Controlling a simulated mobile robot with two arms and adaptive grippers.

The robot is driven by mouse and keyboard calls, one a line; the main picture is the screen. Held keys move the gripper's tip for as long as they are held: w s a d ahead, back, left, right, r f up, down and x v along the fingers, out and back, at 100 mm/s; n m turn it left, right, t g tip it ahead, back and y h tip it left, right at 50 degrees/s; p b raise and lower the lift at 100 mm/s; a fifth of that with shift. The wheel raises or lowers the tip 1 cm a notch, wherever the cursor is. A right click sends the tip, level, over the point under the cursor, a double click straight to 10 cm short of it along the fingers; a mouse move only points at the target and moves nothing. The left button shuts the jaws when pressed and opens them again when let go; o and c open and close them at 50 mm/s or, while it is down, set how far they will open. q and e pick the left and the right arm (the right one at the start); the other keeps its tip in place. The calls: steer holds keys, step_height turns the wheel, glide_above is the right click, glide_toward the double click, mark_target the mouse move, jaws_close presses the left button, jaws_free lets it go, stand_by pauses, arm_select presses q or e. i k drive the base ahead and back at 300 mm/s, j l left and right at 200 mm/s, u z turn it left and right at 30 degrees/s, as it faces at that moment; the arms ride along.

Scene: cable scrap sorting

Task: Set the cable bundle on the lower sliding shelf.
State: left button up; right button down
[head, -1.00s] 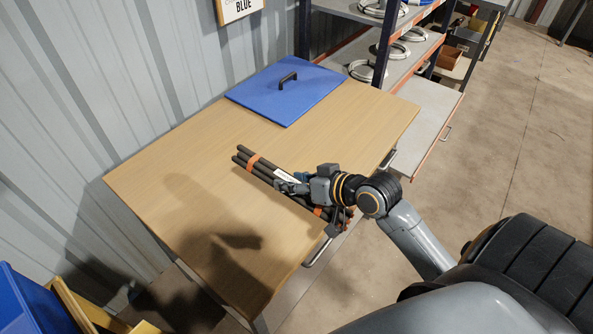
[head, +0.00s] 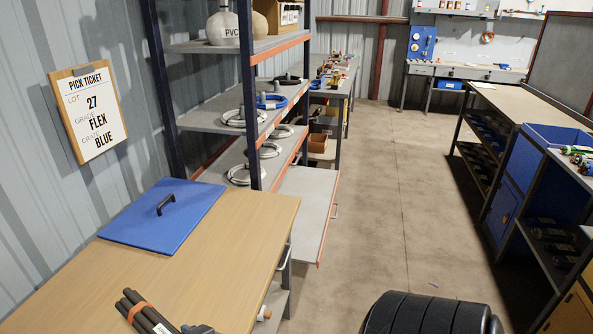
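The cable bundle (head: 137,309), several dark rods with an orange band, shows at the bottom left over the wooden table. Its near part is cut off by the frame. A small grey part of my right gripper (head: 197,329) shows beside it at the bottom edge; its fingers are out of frame. The earlier view shows this gripper closed around the bundle, with their shadow set apart on the tabletop. My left gripper is not in view. A low grey shelf (head: 308,203) with an orange edge and a handle sticks out from the rack into the aisle.
The wooden table (head: 225,262) carries a blue lid (head: 165,212). A dark upright post (head: 247,90) stands near the table.

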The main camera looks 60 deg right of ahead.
mark_target(305, 220)
steer(key=l, duration=0.5)
steer(key=k+l+u, duration=0.1)
steer(key=l, duration=0.9)
steer(key=k+l+u, duration=0.1)
steer(key=l, duration=0.85)
steer(key=k+l+u, duration=0.1)
steer(key=l, duration=0.4)
steer(key=k+l, duration=0.15)
steer(key=l, duration=0.35)
steer(key=k+l+u, duration=0.1)
steer(key=l, duration=0.35)
